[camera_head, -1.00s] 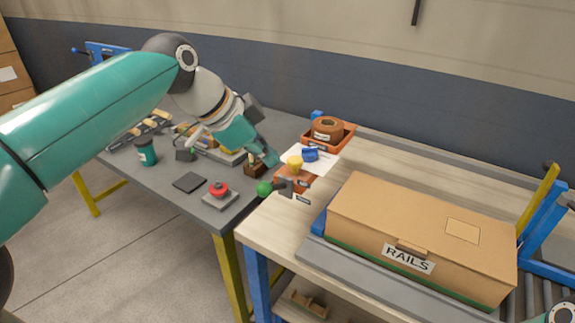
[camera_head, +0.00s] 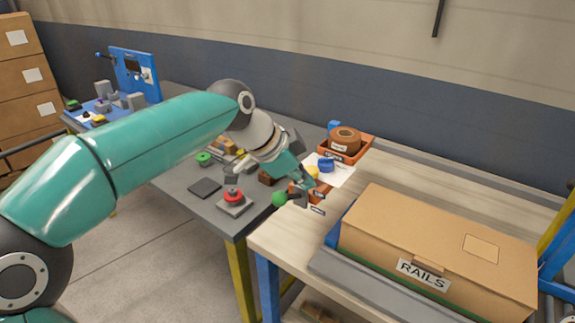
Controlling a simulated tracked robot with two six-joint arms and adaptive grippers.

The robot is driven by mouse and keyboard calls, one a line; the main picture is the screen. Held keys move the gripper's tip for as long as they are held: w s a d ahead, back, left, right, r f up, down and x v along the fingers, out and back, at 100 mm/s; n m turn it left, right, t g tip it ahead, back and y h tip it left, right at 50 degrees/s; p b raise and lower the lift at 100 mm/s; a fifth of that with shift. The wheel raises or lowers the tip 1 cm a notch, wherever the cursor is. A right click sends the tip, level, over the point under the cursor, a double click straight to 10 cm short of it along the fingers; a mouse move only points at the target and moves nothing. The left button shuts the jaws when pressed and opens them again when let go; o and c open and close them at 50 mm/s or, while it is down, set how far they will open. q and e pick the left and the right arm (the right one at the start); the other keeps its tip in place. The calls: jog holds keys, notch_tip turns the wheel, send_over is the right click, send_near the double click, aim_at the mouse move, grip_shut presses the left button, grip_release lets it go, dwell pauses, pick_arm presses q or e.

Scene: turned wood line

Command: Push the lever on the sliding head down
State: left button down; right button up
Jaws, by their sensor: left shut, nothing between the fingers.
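My left gripper (camera_head: 303,181) is shut with nothing in it. It points down at the right end of the grey bench, close to a yellow cup (camera_head: 313,171) and a green ball knob (camera_head: 279,198) on a dark part. I cannot tell whether it touches either. My right gripper is not in view.
A red button on a grey base (camera_head: 234,203) and a dark pad (camera_head: 204,187) lie on the grey bench (camera_head: 188,204). A RAILS carton (camera_head: 440,240) fills much of the wooden table. An orange tray (camera_head: 360,152) stands behind. A blue fixture (camera_head: 136,74) is at the far left.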

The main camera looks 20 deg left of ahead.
aim_at(287, 197)
pick_arm(q)
jog(key=a+f, duration=0.2)
jog(key=shift+s+a+f, duration=0.3)
jog(key=shift+s+f, duration=0.05)
